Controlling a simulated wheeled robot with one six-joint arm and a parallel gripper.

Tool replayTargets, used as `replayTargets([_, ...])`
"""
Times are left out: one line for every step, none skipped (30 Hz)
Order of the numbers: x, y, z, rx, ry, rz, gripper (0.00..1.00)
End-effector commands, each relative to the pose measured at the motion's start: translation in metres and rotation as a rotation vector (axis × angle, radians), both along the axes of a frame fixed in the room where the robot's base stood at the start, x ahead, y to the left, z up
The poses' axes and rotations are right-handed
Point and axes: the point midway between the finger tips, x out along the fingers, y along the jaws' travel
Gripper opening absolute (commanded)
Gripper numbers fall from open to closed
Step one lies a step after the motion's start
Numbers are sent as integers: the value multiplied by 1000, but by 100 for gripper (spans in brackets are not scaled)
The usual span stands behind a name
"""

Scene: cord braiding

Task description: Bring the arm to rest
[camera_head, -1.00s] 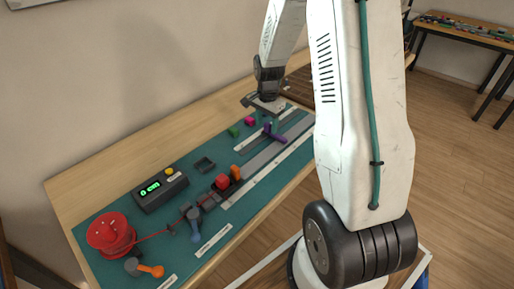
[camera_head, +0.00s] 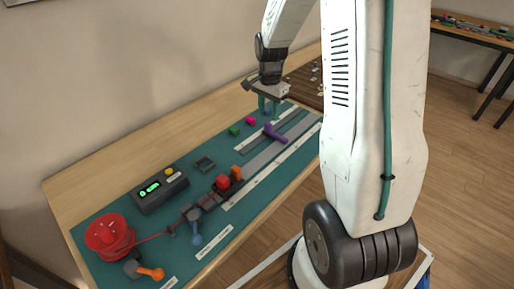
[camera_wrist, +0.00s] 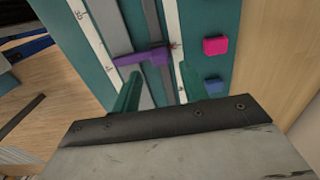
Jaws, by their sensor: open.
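My gripper (camera_head: 269,107) hangs at the far end of the green work mat (camera_head: 100,266), with its two teal fingers apart and nothing between them. The wrist view also shows the fingers (camera_wrist: 158,72) spread. A purple T-shaped piece (camera_head: 274,133) lies on the grey rail strips below the gripper and nearer the front. In the wrist view the purple piece (camera_wrist: 150,57) shows beyond the fingertips, in the space between them. The gap to it is hard to judge.
A magenta block (camera_head: 250,120) and a green block (camera_head: 234,131) sit left of the rails. A red cord spool (camera_head: 110,236), a box with a green display (camera_head: 160,190), a red block (camera_head: 223,182) and an orange piece (camera_head: 236,172) stand nearer. A second table (camera_head: 480,35) stands behind right.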

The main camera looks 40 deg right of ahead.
Motion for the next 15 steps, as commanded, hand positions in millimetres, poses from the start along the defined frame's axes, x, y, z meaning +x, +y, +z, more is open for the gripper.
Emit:
replayTargets([0, 0, 0, 0, 0, 0, 44])
replayTargets([0, 0, 0, 0, 0, 0, 44])
replayTargets([0, 0, 0, 0, 0, 0, 44])
replayTargets([0, 0, 0, 0, 0, 0, 44])
replayTargets([0, 0, 0, 0, 0, 0, 44])
replayTargets([0, 0, 0, 0, 0, 0, 44])
replayTargets([0, 0, 0, 0, 0, 0, 44])
replayTargets([0, 0, 0, 0, 0, 0, 44])
replayTargets([0, 0, 0, 0, 0, 1, 44])
replayTargets([0, 0, 0, 0, 0, 5, 44])
replayTargets([0, 0, 0, 0, 0, 12, 44])
replayTargets([-1, 0, 0, 1, 3, 31, 44])
replayTargets([-2, 1, 0, 4, 9, 50, 44])
replayTargets([-4, 2, 0, 9, 18, 76, 44])
replayTargets([-10, 4, -2, 20, 39, 117, 44])
